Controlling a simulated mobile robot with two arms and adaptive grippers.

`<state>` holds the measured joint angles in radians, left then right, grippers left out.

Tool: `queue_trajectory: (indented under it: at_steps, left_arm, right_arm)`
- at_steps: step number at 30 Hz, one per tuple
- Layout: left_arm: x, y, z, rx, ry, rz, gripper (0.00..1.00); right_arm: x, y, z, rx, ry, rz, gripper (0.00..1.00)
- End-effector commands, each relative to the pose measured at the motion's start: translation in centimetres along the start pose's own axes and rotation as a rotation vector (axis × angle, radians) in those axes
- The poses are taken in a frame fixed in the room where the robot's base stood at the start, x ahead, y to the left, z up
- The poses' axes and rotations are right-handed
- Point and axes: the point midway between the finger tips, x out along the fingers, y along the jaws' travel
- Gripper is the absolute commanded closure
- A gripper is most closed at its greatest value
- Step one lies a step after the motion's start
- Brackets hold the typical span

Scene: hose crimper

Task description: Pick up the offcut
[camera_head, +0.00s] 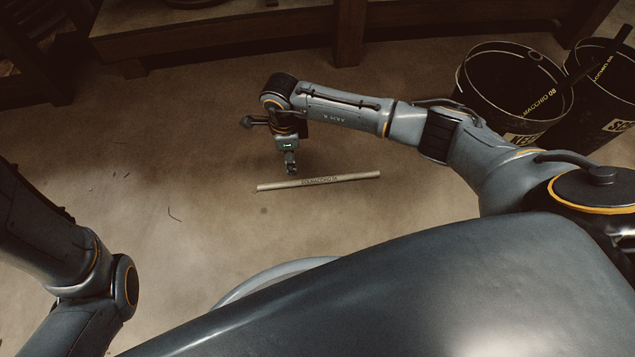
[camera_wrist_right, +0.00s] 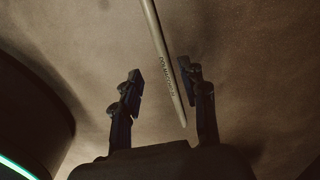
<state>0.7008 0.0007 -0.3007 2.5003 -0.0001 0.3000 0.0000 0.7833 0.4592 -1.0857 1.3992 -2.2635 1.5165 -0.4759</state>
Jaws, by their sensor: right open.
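The offcut (camera_head: 335,181) is a thin, straight, pale tan length with dark lettering, lying on the brown floor in the head view. My right gripper (camera_head: 291,170) points down just above and behind its left part. In the right wrist view the offcut (camera_wrist_right: 163,55) runs from the top edge down to between the two open fingers of my right gripper (camera_wrist_right: 163,78). Its near end lies closer to the right finger. The fingers look empty; I cannot tell the exact height above the offcut. My left arm shows at the left, but its gripper is out of view.
Two dark buckets (camera_head: 495,85) (camera_head: 612,110) stand at the upper right, with dark lengths sticking out of them. A wooden bench (camera_head: 240,30) runs along the back. Small dark scraps (camera_head: 174,214) lie on the floor at left. The floor around the offcut is clear.

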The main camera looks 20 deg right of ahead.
Motion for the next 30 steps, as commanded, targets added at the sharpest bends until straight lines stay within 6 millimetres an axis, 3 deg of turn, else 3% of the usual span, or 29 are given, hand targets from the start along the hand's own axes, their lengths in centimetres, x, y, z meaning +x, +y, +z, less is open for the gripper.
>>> queue_trajectory:
  at_steps: [1, 6, 14, 24, 30]
  left_arm:
    - [-1.3, 0.3, -0.5, -0.001, 0.0, -0.001, 0.43]
    - [-3.3, 0.7, -1.1, -0.001, -0.001, -0.002, 0.43]
    - [-4.2, 0.8, -1.3, -0.002, -0.004, -0.003, 0.43]
    - [-8.0, 1.6, -2.8, -0.001, 0.0, -0.002, 0.43]
    - [-8.8, 1.8, -3.0, 0.0, -0.001, -0.002, 0.43]
  right_arm:
    - [1.9, 0.1, 0.1, 0.0, -0.001, 0.003, 0.57]
    - [5.0, 0.1, 0.1, 0.002, -0.003, 0.002, 0.57]
    - [6.3, 0.1, 0.2, 0.0, -0.005, 0.002, 0.57]
    - [10.0, 0.2, 0.2, 0.001, -0.006, 0.002, 0.57]
    - [11.1, 0.1, 0.2, 0.001, -0.005, 0.002, 0.57]
